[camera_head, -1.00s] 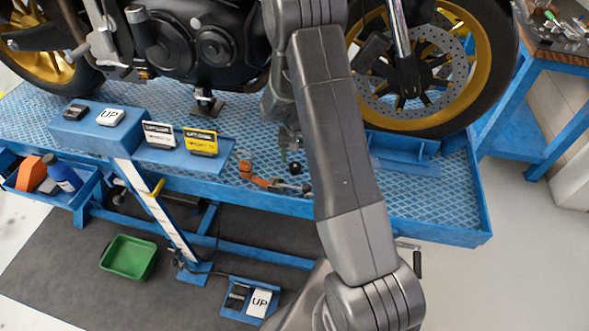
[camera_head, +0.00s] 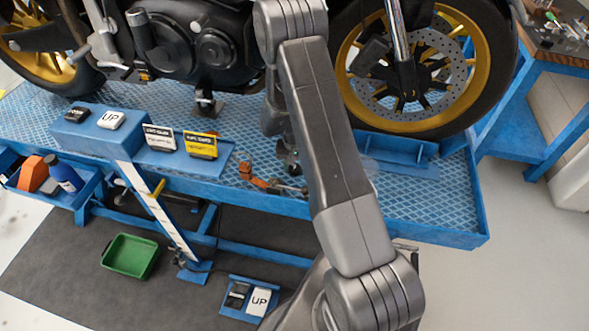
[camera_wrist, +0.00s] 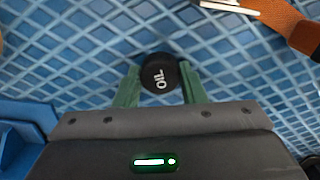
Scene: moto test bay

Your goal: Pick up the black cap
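The black cap (camera_wrist: 160,73), round with "OIL" in white on its top, shows in the wrist view over the blue diamond-pattern deck. My gripper (camera_wrist: 160,80) has its two green fingers on either side of the cap, their tips close to its edges. I see no clear grip on it. In the head view my gripper (camera_head: 291,160) is low over the deck, just right of the orange tool, and the cap is largely hidden there.
An orange-handled tool (camera_head: 262,184) lies just left of my gripper. The motorcycle's front wheel (camera_head: 410,70) stands behind to the right. Label cards (camera_head: 201,145) stand to the left on the blue lift deck (camera_head: 420,205). A green bin (camera_head: 130,256) is on the floor.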

